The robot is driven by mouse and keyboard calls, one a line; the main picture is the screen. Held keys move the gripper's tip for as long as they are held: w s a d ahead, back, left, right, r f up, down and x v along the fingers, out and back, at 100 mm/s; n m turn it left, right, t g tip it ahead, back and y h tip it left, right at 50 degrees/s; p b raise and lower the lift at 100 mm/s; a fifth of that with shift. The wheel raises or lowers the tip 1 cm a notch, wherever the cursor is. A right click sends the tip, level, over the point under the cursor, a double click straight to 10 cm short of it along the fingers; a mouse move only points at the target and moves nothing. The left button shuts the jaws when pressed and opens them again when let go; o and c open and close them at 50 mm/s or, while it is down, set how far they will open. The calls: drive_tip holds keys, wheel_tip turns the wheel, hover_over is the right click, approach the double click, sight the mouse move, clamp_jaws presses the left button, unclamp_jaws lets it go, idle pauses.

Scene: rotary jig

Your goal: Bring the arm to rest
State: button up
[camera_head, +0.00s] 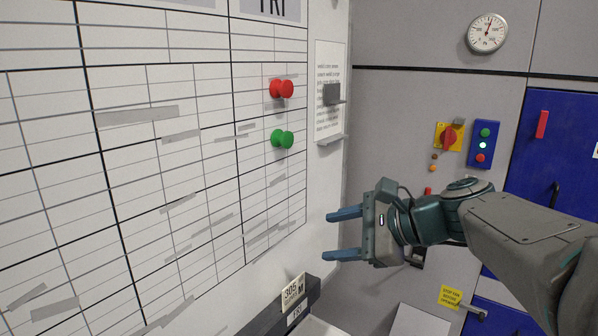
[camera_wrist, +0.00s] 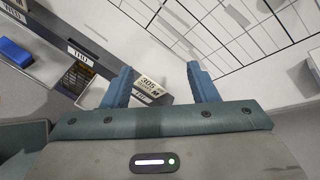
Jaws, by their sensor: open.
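My gripper (camera_head: 346,234) is open and empty in the head view, with its two blue fingers pointing left toward the whiteboard. My arm reaches in from the right edge. In the wrist view the open fingers of my gripper (camera_wrist: 160,85) spread apart. A small card marked 305 (camera_wrist: 152,84) shows beyond and between the fingers, and nothing is held. The same card (camera_head: 293,291) stands at the shelf below the board in the head view, lower left of the gripper and apart from it.
The gridded whiteboard (camera_head: 150,180) fills the left, with a red magnet (camera_head: 281,89) and a green magnet (camera_head: 282,139). A gauge (camera_head: 487,33), a red rotary switch (camera_head: 449,137) and a button box (camera_head: 483,144) are on the back wall. A blue eraser-like block (camera_wrist: 15,52) lies at left.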

drive_tip(key=s+d+f+n+g+h, duration=0.1)
drive_tip(key=s+d+f+n+h, duration=0.2)
drive_tip(key=s+f+n+h, duration=0.2)
drive_tip(key=s+d+f+n+g+h, duration=0.2)
drive_tip(key=s+d+f+n+h, duration=0.2)
drive_tip(key=s+f+n, duration=0.6)
wheel_tip(320, 180, down, 4)
drive_tip(key=shift+r+n+g+h, duration=0.15)
drive_tip(key=shift+n+g+h, duration=0.15)
drive_tip(key=shift+n+h, duration=0.5)
drive_tip(key=c, duration=0.4)
drive_tip(key=shift+o, duration=0.2)
drive_tip(key=shift+a, duration=0.15)
